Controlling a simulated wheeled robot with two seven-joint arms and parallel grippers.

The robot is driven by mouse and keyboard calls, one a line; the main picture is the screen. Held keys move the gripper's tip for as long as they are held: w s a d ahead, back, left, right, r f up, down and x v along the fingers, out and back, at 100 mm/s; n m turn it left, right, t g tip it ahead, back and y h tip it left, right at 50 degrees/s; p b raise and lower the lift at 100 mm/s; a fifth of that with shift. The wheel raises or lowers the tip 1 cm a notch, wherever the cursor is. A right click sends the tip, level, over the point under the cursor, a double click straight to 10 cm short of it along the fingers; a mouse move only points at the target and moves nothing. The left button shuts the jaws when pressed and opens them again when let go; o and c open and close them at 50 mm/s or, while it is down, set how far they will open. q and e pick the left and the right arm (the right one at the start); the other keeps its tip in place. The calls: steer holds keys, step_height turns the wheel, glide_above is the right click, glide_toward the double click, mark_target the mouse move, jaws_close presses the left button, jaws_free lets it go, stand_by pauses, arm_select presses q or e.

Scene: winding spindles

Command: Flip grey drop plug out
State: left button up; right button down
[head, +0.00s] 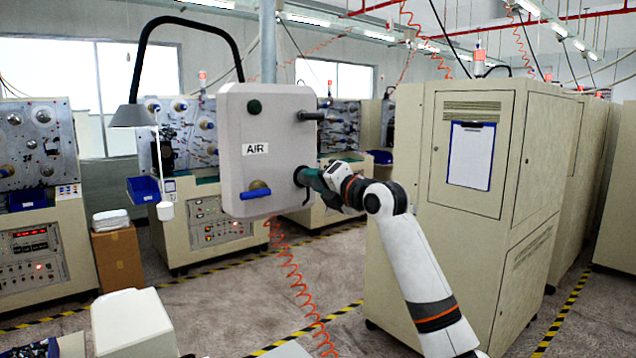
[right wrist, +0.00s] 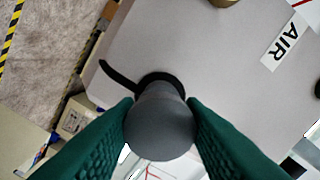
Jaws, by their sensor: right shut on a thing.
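The grey drop plug (right wrist: 160,124) shows in the right wrist view as a rounded grey knob in a black collar (right wrist: 162,84) on the face of the light grey AIR box (head: 285,145). My right gripper (right wrist: 160,118) has its green fingers shut on the plug, one on each side. In the head view my right gripper (head: 312,180) reaches the lower right of the box from the right, and its fingers largely hide the plug. My left gripper is not in view.
The box also carries a blue lever (head: 255,194) at its lower left, a dark round knob (head: 254,106) and a dark peg (head: 311,115). A grey pole (head: 268,45) rises above it. A beige cabinet (head: 470,190) stands close on the right. An orange coiled hose (head: 292,275) hangs below.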

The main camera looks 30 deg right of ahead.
steer(key=shift+s+d+f+b, duration=0.15)
steer(key=shift+s+b, duration=0.35)
steer(key=shift+s, duration=0.85)
steer(key=shift+w, duration=0.1)
steer(key=c, duration=0.9)
jaws_free()
steer(key=shift+c, duration=0.2)
steer(key=shift+s, duration=0.25)
